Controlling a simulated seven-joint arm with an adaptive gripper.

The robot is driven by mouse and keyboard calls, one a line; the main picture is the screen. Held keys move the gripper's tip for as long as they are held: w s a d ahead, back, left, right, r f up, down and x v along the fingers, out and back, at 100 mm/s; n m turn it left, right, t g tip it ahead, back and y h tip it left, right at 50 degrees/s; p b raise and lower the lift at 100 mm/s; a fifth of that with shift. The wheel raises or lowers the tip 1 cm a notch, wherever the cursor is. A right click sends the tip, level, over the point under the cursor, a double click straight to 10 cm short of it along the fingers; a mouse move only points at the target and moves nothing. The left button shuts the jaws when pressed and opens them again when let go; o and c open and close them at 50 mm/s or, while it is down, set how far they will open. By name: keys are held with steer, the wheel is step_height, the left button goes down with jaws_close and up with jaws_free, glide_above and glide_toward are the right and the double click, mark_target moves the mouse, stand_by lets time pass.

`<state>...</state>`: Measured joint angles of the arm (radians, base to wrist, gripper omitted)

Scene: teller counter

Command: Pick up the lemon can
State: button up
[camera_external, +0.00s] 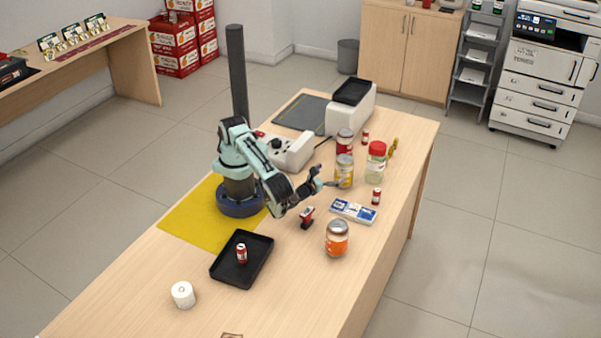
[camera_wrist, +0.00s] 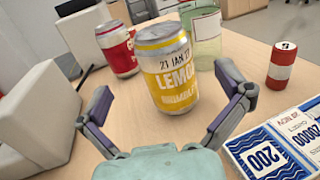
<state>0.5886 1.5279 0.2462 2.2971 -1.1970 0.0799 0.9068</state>
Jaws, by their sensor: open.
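The lemon can (camera_wrist: 168,72) is yellow with a silver top and stands upright on the counter, with "LEMON" printed on it. In the external view the lemon can (camera_external: 344,171) stands on the right part of the counter, just in front of a red can. My gripper (camera_wrist: 166,115) is open, with one finger on each side of the can's lower part in the wrist view. The can is a little beyond the fingertips or between them; I cannot tell which. In the external view my gripper (camera_external: 326,184) is at the can's left side.
A red and white can (camera_wrist: 118,48) stands behind left. A clear jar with a red lid (camera_external: 376,163) is behind right. A white device (camera_wrist: 40,110) is close on the left.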

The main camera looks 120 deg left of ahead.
mark_target(344, 164)
steer(key=shift+w+a, duration=0.15)
steer(key=shift+w, duration=0.05)
steer(key=x, duration=0.6)
steer(key=shift+f, duration=0.1)
steer(key=c, duration=1.3)
